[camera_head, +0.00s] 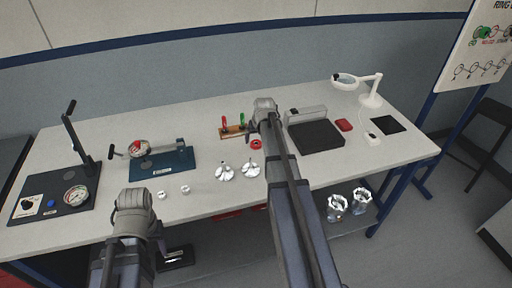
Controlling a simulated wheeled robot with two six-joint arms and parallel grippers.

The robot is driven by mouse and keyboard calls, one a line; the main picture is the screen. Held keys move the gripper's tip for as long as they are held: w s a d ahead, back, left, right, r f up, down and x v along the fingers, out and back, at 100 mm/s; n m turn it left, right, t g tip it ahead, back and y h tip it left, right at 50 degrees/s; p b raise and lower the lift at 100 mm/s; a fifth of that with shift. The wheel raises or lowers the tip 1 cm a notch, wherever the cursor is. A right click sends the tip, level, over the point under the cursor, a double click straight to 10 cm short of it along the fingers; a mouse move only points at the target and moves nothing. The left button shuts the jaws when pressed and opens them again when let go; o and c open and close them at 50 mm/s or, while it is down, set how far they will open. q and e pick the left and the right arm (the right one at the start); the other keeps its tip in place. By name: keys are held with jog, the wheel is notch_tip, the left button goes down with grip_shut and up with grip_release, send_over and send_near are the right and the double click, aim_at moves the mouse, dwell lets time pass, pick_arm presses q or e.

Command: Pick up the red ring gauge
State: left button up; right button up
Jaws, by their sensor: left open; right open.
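A small red ring gauge (255,143) lies flat on the light grey bench, just in front of a wooden stand (233,132) that holds a red-handled and a green-handled gauge. My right gripper (261,115) is open, above the bench just behind and right of the ring in the picture; its arm hides part of the bench to the ring's right. The ring is not between its jaws. My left gripper (132,200) is open near the bench's front edge, well to the left of the ring. Its fingertips are hard to make out.
Silver machined parts (225,171) stand in front of the ring. A blue-based fixture with a dial (160,160) and a lever press with a gauge (72,195) stand left. A black plate (316,134), red box (344,125) and magnifier lamp (370,98) are right.

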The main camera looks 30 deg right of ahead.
aim_at(256, 145)
jog(key=b+x, duration=0.3)
jog(key=x, duration=0.1)
jog(key=shift+w+f, duration=0.1)
jog(key=shift+w, duration=0.05)
jog(key=shift+a, duration=0.1)
jog(key=shift+c, duration=0.3)
grip_shut()
